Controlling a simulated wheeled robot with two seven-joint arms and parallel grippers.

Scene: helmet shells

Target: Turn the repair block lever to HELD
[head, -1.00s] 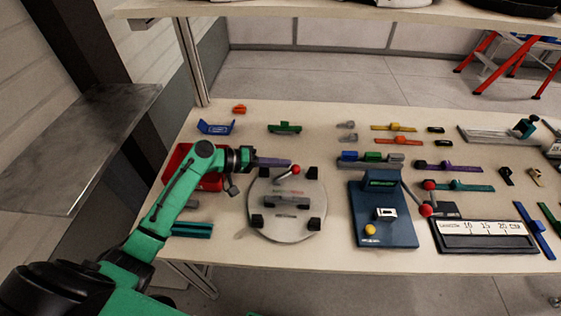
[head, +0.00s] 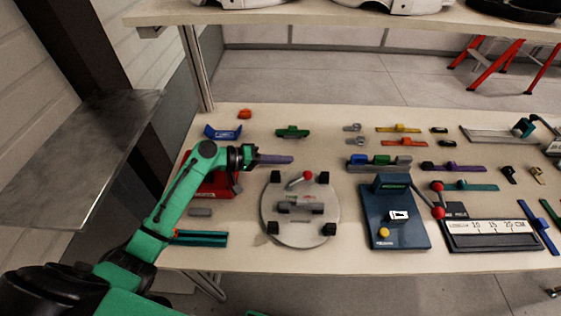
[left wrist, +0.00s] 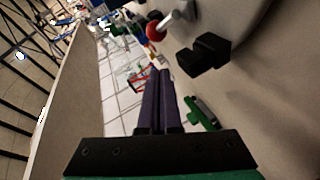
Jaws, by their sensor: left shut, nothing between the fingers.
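A round grey plate (head: 270,222) with black corner blocks stands on the table. A small block (head: 300,207) at its middle carries a lever with a red ball knob (head: 308,176), which points toward the back of the plate. The knob also shows in the left wrist view (left wrist: 155,30), beside a black block (left wrist: 203,55). I cannot read any HELD marking. My left gripper (head: 291,159) is shut and empty, its dark fingers just behind and left of the knob, apart from it. The shut fingers also show in the left wrist view (left wrist: 160,72). My right gripper is not in view.
A blue device (head: 397,232) with red-knobbed levers at its right edge stands right of the plate. A red box (head: 215,186) lies under my left arm. A green part (head: 292,131) lies behind the gripper. A shelf (head: 300,17) hangs above the table's back.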

